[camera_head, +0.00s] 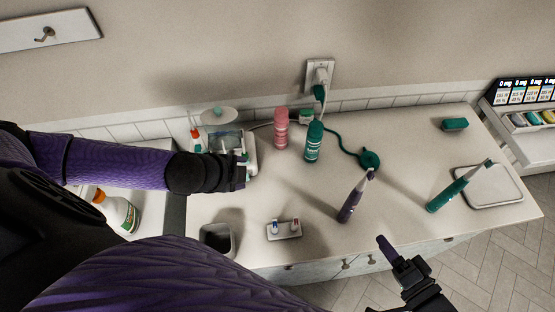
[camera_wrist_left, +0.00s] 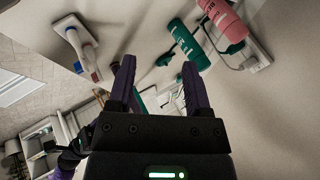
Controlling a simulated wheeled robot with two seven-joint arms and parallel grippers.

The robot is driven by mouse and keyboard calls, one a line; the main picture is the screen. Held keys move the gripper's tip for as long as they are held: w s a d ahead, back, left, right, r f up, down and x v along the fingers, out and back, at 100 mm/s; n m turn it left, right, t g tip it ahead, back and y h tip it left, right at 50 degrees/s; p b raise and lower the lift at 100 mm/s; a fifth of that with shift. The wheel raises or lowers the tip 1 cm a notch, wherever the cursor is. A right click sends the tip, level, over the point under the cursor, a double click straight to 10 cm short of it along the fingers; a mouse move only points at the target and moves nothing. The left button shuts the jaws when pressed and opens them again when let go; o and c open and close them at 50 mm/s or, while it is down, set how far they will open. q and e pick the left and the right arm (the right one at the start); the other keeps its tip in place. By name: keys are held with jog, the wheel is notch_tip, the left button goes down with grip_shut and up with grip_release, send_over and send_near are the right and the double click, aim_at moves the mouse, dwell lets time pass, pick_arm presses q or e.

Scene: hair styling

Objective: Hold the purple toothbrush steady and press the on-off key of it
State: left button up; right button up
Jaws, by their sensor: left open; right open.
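The purple toothbrush (camera_head: 350,202) stands upright on the counter in the head view, its head pointing up and right. I cannot make out its on-off key. My left gripper (camera_head: 241,170) is over the counter, well to the left of the toothbrush. In the left wrist view its two purple fingers are spread, and the left gripper (camera_wrist_left: 158,68) is open with nothing held between them. My right gripper (camera_head: 403,252) is open and empty in front of the counter edge, to the lower right of the toothbrush and apart from it.
A green toothbrush (camera_head: 446,196) stands near a white tray (camera_head: 500,187) at right. Pink (camera_head: 281,128) and green (camera_head: 314,142) bottles stand at the back, beside a corded green item (camera_head: 370,160). A small holder (camera_head: 284,231) and a grey cup (camera_head: 217,239) are in front.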

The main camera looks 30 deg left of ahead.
pick_arm(q)
jog(key=w+d+r+n+h, duration=0.1)
jog(key=w+d+r+h, duration=0.1)
jog(key=d, duration=0.4)
jog(key=w+d+r+h, duration=0.2)
jog(key=d+h, duration=0.1)
jog(key=d, duration=0.4)
jog(key=n+h, duration=0.2)
jog(key=h, duration=0.3)
send_near(367, 175)
jog(key=x, duration=0.3)
jog(key=shift+t, duration=0.3)
jog(key=x, duration=0.9)
jog(key=shift+d+f, duration=0.15)
jog(key=shift+d, duration=0.1)
grip_shut()
pick_arm(e)
grip_shut()
